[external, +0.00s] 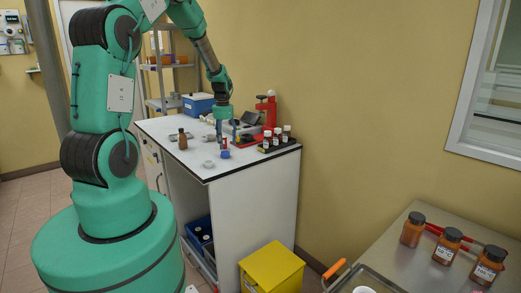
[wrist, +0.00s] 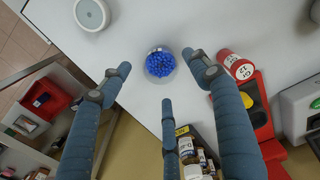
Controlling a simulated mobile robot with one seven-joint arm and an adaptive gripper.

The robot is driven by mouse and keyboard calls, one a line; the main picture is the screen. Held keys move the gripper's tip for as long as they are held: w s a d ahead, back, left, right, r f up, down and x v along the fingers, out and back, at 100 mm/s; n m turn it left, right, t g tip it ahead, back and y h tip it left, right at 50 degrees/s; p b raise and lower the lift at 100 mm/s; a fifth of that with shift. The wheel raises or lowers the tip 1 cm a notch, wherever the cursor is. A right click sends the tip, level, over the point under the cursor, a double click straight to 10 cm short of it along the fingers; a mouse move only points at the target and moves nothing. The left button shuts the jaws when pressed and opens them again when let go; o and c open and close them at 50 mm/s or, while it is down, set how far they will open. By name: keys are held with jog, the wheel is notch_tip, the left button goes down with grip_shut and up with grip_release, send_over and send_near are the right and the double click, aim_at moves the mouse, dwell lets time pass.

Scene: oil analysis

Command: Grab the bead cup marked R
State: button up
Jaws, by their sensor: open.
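A small clear cup of blue beads (wrist: 160,63) stands on the white bench top, and it also shows in the external view (external: 225,154). I see no letter R on it from here. My gripper (wrist: 159,76) is open, its three fingers spread above and around the cup without visible contact. In the external view my gripper (external: 225,133) points down over the bench, above the cup.
A red press (external: 270,110) and a rack of white-capped bottles (external: 278,142) stand right of the cup. A brown bottle (external: 182,140) and a round grey-white dish (external: 208,164) are on the left. The bench's front edge (external: 245,172) is near the cup.

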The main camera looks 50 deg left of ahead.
aim_at(225, 153)
jog(key=shift+f, duration=0.1)
jog(key=shift+f+b, duration=0.5)
jog(key=shift+f, duration=2.05)
jog(key=c, duration=1.2)
